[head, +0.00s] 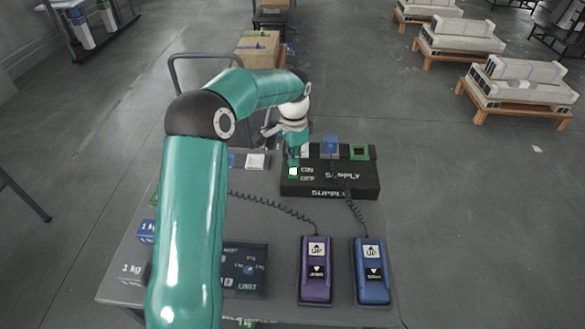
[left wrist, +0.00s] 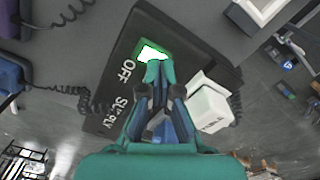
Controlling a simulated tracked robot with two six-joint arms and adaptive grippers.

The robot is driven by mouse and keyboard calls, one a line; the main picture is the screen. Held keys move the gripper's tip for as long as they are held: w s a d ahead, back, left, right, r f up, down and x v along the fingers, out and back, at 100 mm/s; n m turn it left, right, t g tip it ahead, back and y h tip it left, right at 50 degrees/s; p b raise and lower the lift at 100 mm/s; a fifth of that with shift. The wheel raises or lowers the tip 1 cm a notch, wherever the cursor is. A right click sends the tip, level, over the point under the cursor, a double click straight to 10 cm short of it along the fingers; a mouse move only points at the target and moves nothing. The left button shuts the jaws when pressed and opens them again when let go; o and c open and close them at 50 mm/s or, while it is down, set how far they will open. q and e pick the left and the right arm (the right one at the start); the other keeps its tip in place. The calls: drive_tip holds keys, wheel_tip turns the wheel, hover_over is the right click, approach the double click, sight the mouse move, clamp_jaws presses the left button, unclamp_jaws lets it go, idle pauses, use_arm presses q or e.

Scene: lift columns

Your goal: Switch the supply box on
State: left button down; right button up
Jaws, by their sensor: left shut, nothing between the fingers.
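The supply box (head: 355,182) is a black box at the back of the grey table in the head view, marked SUPPLY, ON and OFF. It also fills the middle of the left wrist view (left wrist: 122,48). Its switch (head: 293,172) is a white rocker in a green frame, beside the ON and OFF labels; in the left wrist view the white face (left wrist: 152,53) shows near OFF. My left gripper (head: 294,160) is shut and empty, its fingertips (left wrist: 158,70) right at the switch; I cannot tell if they touch. Its fingers hide the ON label there. My right gripper is out of view.
A purple handset (head: 316,269) and a blue handset (head: 370,270) lie at the table front with coiled cords. A blue block (head: 331,145) and a green-framed piece (head: 359,152) stand at the box's back. A dark LIMIT panel (head: 247,269) lies left, near blue weights.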

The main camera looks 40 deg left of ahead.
use_arm(q)
drive_tip(key=shift+r+p, duration=2.1)
drive_tip(key=shift+r, duration=0.7)
